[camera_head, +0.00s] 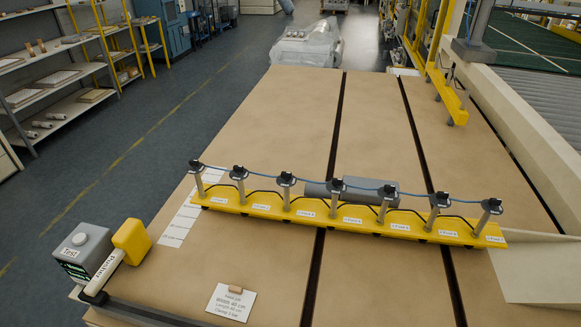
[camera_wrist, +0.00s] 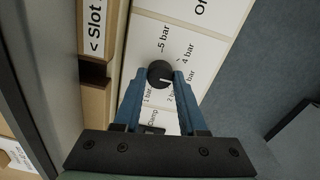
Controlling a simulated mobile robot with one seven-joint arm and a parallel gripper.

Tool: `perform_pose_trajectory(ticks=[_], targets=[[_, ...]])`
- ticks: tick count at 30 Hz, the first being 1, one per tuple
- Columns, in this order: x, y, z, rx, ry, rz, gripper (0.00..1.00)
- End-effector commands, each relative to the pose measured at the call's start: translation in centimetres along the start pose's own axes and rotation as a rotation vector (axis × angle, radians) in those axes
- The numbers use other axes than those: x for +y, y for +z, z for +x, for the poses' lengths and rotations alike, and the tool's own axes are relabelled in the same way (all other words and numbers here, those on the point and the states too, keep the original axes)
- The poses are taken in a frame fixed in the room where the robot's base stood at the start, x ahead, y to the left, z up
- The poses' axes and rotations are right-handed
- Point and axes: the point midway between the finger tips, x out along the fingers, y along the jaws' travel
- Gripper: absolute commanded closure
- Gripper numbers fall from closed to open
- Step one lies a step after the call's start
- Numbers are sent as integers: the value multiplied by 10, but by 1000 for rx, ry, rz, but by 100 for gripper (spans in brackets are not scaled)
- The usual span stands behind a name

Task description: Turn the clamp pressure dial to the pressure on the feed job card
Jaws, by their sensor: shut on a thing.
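My gripper (camera_wrist: 162,82) is shut on a round dark dial (camera_wrist: 158,70) in the wrist view, with one blue finger on each side. The word "Clamp" shows below, partly covered. The feed job card (camera_head: 231,302) lies on the brown table in the head view; its bottom line looks like "Clamp 3 bar". My gripper and the dial cannot be made out in the head view.
A yellow rail with clamp posts (camera_head: 345,217) crosses the table (camera_head: 270,130). A grey box marked Test (camera_head: 85,247) and a yellow-headed pusher (camera_head: 131,240) are at the left front. Shelves (camera_head: 50,80) stand far left.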

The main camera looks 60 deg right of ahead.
Motion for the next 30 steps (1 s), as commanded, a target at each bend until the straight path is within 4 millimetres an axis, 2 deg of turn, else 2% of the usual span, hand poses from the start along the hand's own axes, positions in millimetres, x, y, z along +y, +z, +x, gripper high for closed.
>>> perform_pose_trajectory(ticks=[1, 2, 6, 15, 19, 23, 30], targets=[[1, -1, 0, 3, 1, 0, 100], [1, -1, 0, 3, 1, 0, 56], [0, -1, 0, 2, 1, 0, 31], [0, 0, -1, 1, 1, 1, 29], [0, 0, -7, 1, 1, 1, 29], [1, 0, -24, 2, 3, 0, 29], [1, -1, -69, 2, 5, -1, 29]])
